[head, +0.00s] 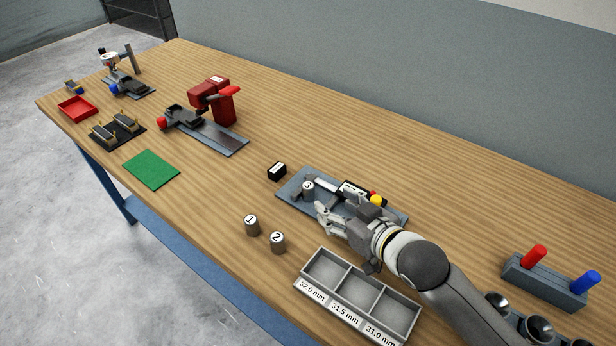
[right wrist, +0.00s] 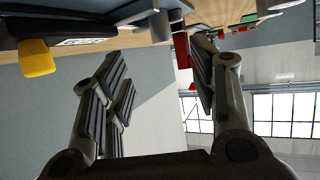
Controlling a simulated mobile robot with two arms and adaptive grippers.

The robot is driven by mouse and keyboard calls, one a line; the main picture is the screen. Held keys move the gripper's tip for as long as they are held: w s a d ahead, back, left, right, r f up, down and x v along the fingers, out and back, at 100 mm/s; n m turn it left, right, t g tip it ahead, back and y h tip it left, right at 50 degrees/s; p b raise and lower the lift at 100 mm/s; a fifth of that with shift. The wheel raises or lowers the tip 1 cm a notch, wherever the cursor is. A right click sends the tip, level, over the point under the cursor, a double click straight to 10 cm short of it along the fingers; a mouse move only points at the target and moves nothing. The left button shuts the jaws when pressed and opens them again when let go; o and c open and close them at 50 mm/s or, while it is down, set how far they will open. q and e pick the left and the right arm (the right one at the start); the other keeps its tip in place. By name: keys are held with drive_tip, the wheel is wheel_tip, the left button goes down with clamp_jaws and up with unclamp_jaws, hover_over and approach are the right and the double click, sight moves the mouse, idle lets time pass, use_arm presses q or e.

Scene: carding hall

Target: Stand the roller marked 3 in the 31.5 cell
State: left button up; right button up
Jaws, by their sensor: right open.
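The roller marked 3 (head: 308,187) stands upright on the grey base plate of a measuring device (head: 289,199), near its left end. My right gripper (head: 321,218) is open and empty, just to the right of and nearer than this roller, apart from it as far as I can tell. In the right wrist view the open fingers (right wrist: 160,78) have nothing between them. The tray (head: 346,280) has three cells labelled 32.0, 31.5 and 31.0 mm. Its middle cell, labelled 31.5 mm (head: 345,314), looks empty. My left gripper is out of view.
Rollers marked 1 (head: 251,225) and 2 (head: 277,242) stand on the table left of the tray. A yellow knob (head: 376,200) is close behind my gripper. A holder with red and blue handles (head: 545,283) stands right.

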sight(308, 186)
drive_tip(key=shift+w+a+f, duration=0.1)
drive_tip(key=shift+w+a, duration=0.1)
drive_tip(key=shift+w, duration=0.15)
drive_tip(key=x, duration=0.3)
drive_tip(key=shift+w+a+f, duration=0.1)
drive_tip(key=shift+w+a, duration=0.2)
drive_tip(key=shift+w+a+f, duration=0.1)
drive_tip(key=shift+w+f, duration=0.05)
drive_tip(key=shift+w, duration=0.1)
drive_tip(key=shift+w+a+p, duration=0.25)
drive_tip(key=shift+w+p, duration=0.15)
drive_tip(key=x, duration=0.3)
drive_tip(key=shift+w+a+p, duration=0.1)
drive_tip(key=shift+p, duration=0.2)
drive_tip(key=shift+w+a+f, duration=0.15)
drive_tip(key=shift+w+a, duration=0.1)
drive_tip(key=shift+w, duration=0.2)
clamp_jaws()
